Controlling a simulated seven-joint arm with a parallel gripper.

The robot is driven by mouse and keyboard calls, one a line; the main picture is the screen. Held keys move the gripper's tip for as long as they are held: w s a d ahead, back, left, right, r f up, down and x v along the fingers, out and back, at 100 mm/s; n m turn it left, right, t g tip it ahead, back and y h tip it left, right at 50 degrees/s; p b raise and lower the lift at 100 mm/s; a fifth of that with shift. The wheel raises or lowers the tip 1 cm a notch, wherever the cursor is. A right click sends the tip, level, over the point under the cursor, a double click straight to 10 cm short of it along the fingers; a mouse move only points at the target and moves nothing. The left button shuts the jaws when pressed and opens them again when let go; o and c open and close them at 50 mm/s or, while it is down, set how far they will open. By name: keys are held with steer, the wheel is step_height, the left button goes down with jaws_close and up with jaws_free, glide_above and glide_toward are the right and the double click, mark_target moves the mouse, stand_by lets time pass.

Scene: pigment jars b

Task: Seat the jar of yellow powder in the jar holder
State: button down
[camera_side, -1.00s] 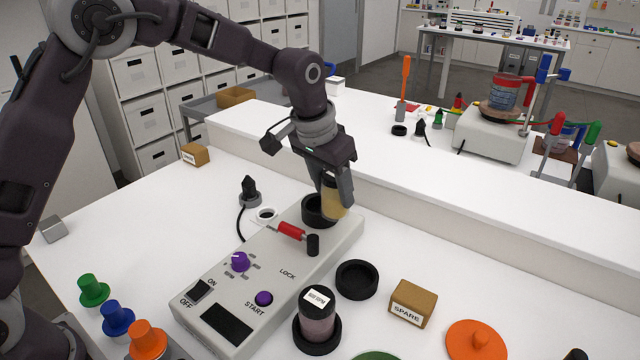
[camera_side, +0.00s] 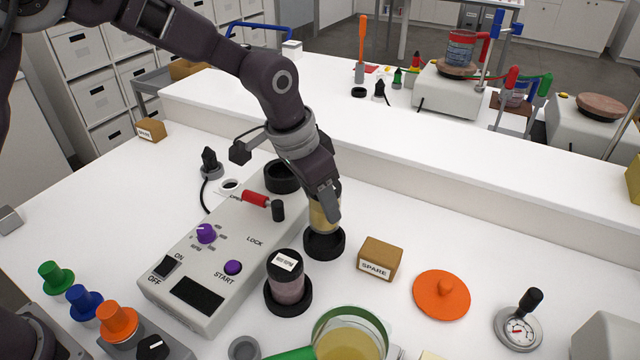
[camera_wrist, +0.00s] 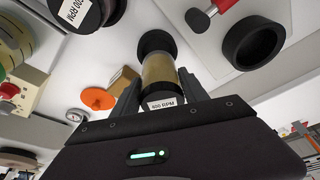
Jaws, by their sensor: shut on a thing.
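The jar of yellow powder (camera_side: 321,217) is upright between the fingers of my gripper (camera_side: 328,205), which is shut on it. In the wrist view the jar (camera_wrist: 158,70) shows a dark lid with a "600 RPM" label. Its lower end is at a round black holder (camera_side: 325,250) on the table, right of the grey machine (camera_side: 205,258). The holder's rim also shows behind the jar in the wrist view (camera_wrist: 155,38). I cannot tell whether the jar's base is inside the holder or just above it.
A jar of pinkish powder (camera_side: 289,290) stands in another black holder close by on the left. An empty black cup (camera_side: 282,177) is on the machine, near a red-handled lever (camera_side: 256,199). A SPARE block (camera_side: 378,260) and an orange lid (camera_side: 441,294) lie to the right.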

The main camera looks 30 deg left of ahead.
mark_target(320, 220)
steer(key=shift+f, duration=1.15)
steer(key=shift+f, duration=1.5)
steer(key=c, duration=0.5)
jaws_free()
steer(key=v, duration=0.7)
